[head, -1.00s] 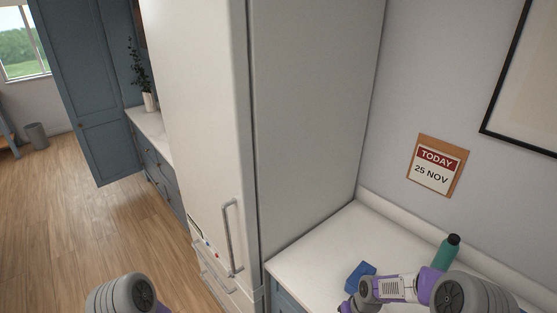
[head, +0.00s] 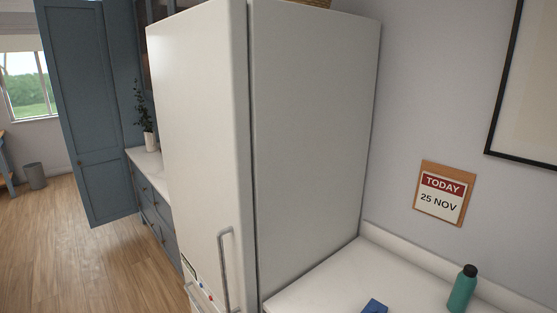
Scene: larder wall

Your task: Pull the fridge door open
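The fridge (head: 315,130) is a tall white cabinet in the middle of the head view. Its door (head: 205,130) faces left and lies against the body with only a narrow dark seam between them, so it looks shut. A grey vertical bar handle (head: 223,270) is low on the door, near the edge closest to the seam. The handle's lower end is near the bottom of the view. Neither of my grippers shows in the head view now, so I cannot see whether anything touches the handle.
A white counter (head: 325,283) right of the fridge bears a green bottle (head: 462,290) and a blue object (head: 375,306). A blue cabinet door (head: 92,120) stands open at the left. Wooden floor (head: 125,270) is clear left of the fridge.

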